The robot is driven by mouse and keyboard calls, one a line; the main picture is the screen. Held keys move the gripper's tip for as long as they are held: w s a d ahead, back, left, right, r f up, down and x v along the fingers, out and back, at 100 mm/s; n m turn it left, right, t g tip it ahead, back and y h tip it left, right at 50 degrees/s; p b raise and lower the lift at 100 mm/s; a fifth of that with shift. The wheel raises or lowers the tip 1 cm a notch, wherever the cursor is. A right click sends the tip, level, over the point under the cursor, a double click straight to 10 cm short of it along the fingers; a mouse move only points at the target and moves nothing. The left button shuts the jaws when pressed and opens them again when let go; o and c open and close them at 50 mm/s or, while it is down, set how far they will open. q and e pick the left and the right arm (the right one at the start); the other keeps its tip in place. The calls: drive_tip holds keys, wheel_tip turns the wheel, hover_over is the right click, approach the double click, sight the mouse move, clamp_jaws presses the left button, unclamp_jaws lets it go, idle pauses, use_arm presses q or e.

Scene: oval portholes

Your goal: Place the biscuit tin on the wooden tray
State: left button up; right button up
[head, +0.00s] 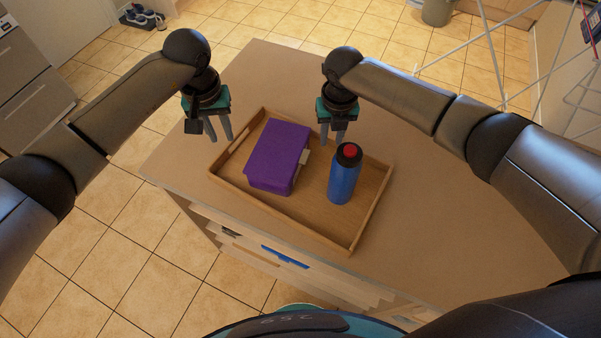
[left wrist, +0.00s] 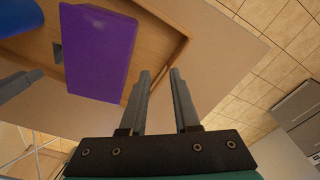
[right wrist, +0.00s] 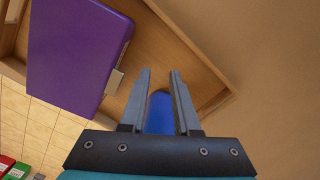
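The wooden tray (head: 318,227) lies on the table. A purple box with a light latch (head: 280,153) stands on the tray's left part; I cannot tell whether it is the biscuit tin. It also shows in the left wrist view (left wrist: 97,50) and right wrist view (right wrist: 75,55). No other tin is in view. My left gripper (head: 221,137) is open and empty, by the tray's far-left side and apart from the box. My right gripper (head: 332,138) is open and empty, near the tray's far edge, just beyond the blue bottle.
A blue bottle with a red and black cap (head: 343,178) stands upright on the tray, right of the purple box; part of it shows between the fingers in the right wrist view (right wrist: 159,115). The table top (head: 440,200) is bare to the right of the tray.

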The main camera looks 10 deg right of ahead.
use_arm(q)
wheel_tip(320, 180, up, 7)
drive_tip(key=shift+s+f, duration=0.2)
drive_tip(key=shift+s, duration=0.1)
use_arm(e)
wheel_tip(320, 180, up, 12)
drive_tip(key=shift+s, duration=0.45)
